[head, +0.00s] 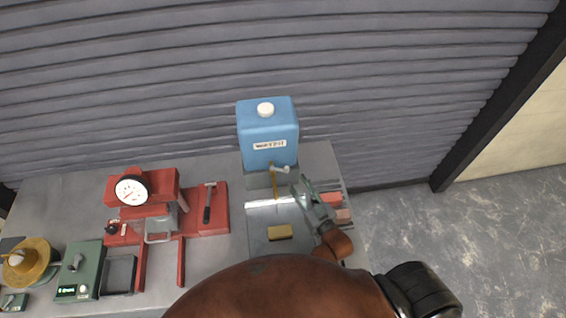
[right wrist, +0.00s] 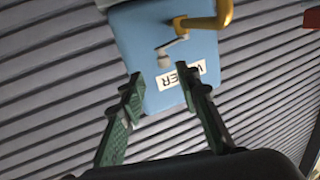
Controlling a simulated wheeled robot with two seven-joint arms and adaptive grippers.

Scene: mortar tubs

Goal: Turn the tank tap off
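The blue water tank (head: 267,125) with a white cap and a label stands at the back of the bench. Its brass spout (head: 275,181) hangs from the lower front, and a pale tap lever (head: 281,169) sticks out to the right. In the right wrist view the tank (right wrist: 190,98) appears upside down, with the lever (right wrist: 172,46) beside the brass spout (right wrist: 215,22). My right gripper (head: 302,186) is open and empty, just right of and below the lever. Its green fingers (right wrist: 159,75) are spread and apart from the lever. My left gripper is not visible.
A grey tray (head: 257,220) below the tank holds a yellow sponge-like block (head: 280,232). Reddish blocks (head: 341,215) lie right of my gripper. A ribbed wall is behind.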

